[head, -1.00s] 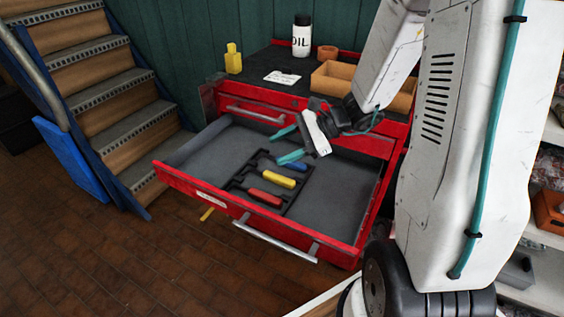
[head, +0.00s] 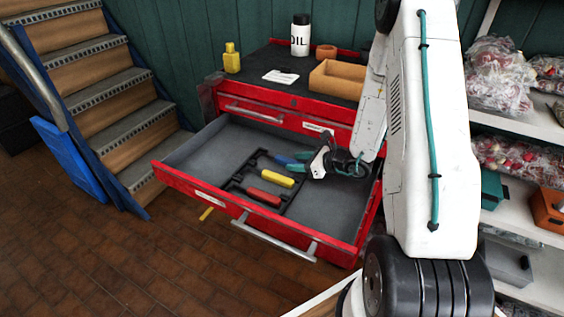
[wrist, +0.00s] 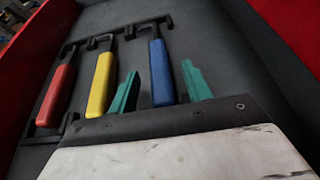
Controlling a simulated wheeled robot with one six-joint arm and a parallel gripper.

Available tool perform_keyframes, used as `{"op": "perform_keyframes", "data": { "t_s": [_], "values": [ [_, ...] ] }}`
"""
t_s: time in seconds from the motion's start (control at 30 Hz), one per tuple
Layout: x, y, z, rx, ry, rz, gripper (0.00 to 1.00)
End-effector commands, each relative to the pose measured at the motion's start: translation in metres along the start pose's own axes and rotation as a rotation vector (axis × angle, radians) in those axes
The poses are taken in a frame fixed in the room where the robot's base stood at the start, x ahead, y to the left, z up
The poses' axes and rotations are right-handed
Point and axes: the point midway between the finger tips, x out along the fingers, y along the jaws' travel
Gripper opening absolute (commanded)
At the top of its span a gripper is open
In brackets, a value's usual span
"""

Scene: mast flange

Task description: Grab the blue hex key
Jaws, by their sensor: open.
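The blue hex key (wrist: 160,72) lies in a black holder in the open drawer, beside a yellow one (wrist: 101,82) and a red one (wrist: 58,95). In the wrist view its blue handle sits between the two teal fingertips of my gripper (wrist: 158,92), which are apart. In the head view my gripper (head: 290,163) is low in the drawer at the right end of the blue handle (head: 283,159), covering part of it. The yellow handle (head: 275,176) and red handle (head: 264,197) show clearly. I cannot tell whether the fingers touch the blue handle.
The red drawer (head: 210,199) is pulled out of the red cabinet, with bare grey floor left and right of the black holder (head: 233,185). On the cabinet top stand an oil bottle (head: 300,38), a yellow bottle (head: 232,60) and an open tan box (head: 336,77).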

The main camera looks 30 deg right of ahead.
Motion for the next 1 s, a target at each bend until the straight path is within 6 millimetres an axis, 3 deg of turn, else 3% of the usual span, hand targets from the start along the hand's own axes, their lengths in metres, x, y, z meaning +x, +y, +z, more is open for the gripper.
{"op": "perform_keyframes", "data": {
  "t_s": [0.13,0.4,0.43,0.6,1.0],
  "values": [
    [0.019,0.001,0.0,0.0,0.001,0.002,0.49],
    [0.022,0.0,0.0,-0.001,0.0,0.0,0.49],
    [0.022,0.0,0.0,-0.001,0.0,0.0,0.46],
    [0.022,0.0,0.0,-0.001,0.0,0.0,0.0],
    [0.021,0.0,0.004,-0.002,0.0,0.0,0.0]
  ]
}}
